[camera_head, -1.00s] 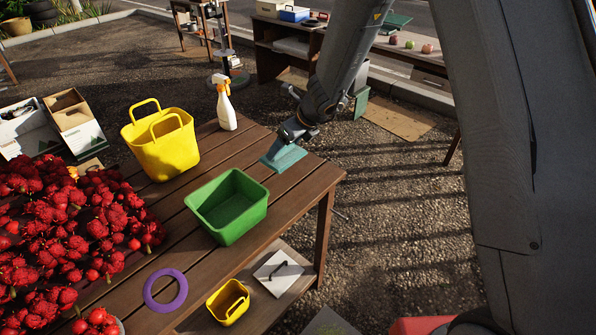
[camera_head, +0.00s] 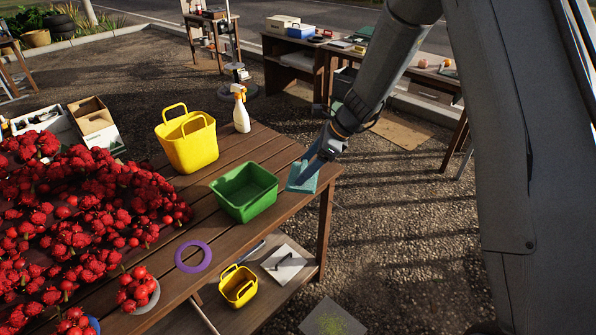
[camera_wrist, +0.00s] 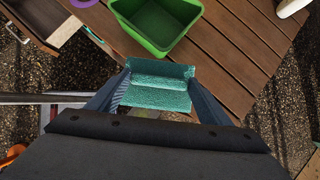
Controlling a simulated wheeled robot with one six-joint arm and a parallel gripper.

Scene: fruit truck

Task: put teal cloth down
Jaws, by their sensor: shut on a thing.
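The teal cloth (camera_head: 303,178) is folded and held in my gripper (camera_head: 318,160) at the right edge of the wooden table (camera_head: 262,222). In the wrist view the cloth (camera_wrist: 158,84) lies between the two fingers of my gripper (camera_wrist: 155,100), beside the green bin. Part of the cloth reaches past the table edge. I cannot tell whether its underside touches the tabletop.
A green bin (camera_head: 245,192) stands just left of the cloth. A yellow basket (camera_head: 190,148) and a spray bottle (camera_head: 241,110) stand farther back. A purple ring (camera_head: 193,257) lies in front. Red fruit (camera_head: 80,215) covers the left side. Bare planks lie behind the bin.

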